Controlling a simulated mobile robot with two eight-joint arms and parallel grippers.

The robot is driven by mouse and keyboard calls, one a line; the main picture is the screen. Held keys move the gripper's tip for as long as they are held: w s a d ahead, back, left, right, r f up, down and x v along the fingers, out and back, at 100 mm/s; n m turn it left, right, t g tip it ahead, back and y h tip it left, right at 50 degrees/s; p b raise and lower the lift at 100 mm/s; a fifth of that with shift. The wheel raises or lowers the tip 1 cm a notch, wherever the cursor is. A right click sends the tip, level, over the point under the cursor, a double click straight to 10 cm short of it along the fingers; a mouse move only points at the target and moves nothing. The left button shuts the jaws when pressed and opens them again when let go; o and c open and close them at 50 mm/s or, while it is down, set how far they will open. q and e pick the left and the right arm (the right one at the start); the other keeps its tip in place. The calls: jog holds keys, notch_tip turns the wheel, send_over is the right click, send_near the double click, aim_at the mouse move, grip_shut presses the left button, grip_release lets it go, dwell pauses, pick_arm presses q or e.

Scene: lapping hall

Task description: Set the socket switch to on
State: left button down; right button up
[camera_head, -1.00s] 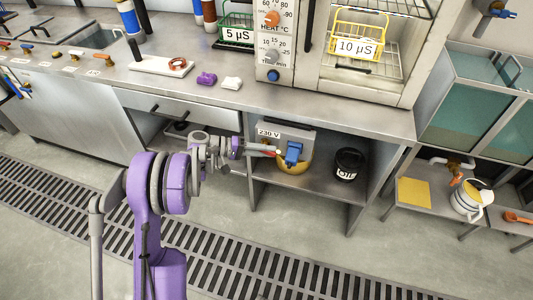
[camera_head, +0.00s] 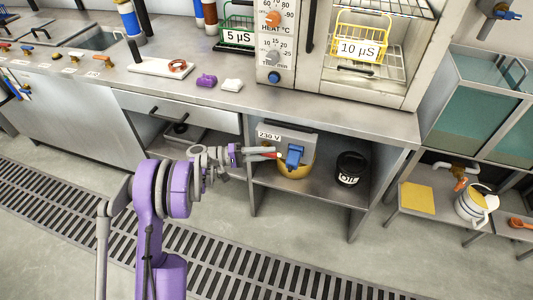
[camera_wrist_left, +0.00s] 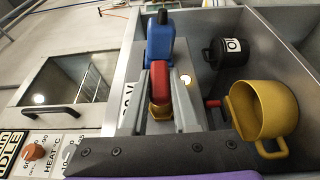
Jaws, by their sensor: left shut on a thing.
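The socket is a grey box (camera_head: 302,138) with a 230 V label, under the worktop in the open bay. A blue part (camera_head: 293,155) sticks out of its front; it also shows in the wrist view (camera_wrist_left: 160,42). A red switch lever (camera_wrist_left: 160,76) with a yellowish end stands beside the blue part. My left gripper (camera_head: 268,155) reaches in from the left at the socket. In the wrist view its fingers (camera_wrist_left: 158,118) lie on both sides of the red lever, shut on it. The lever's base is partly hidden. My right gripper is not in view.
A yellow mug (camera_wrist_left: 262,108) stands on the shelf close by the socket. A black oil can (camera_head: 350,168) stands to its right. The worktop edge (camera_head: 340,128) runs above, and a drawer (camera_head: 185,110) is at the left. The floor in front is clear.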

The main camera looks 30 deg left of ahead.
pick_arm(q)
jog(key=c, duration=0.7)
grip_release()
jog(key=p+v, duration=0.1)
jog(key=v, duration=0.9)
jog(key=shift+s+a, duration=0.3)
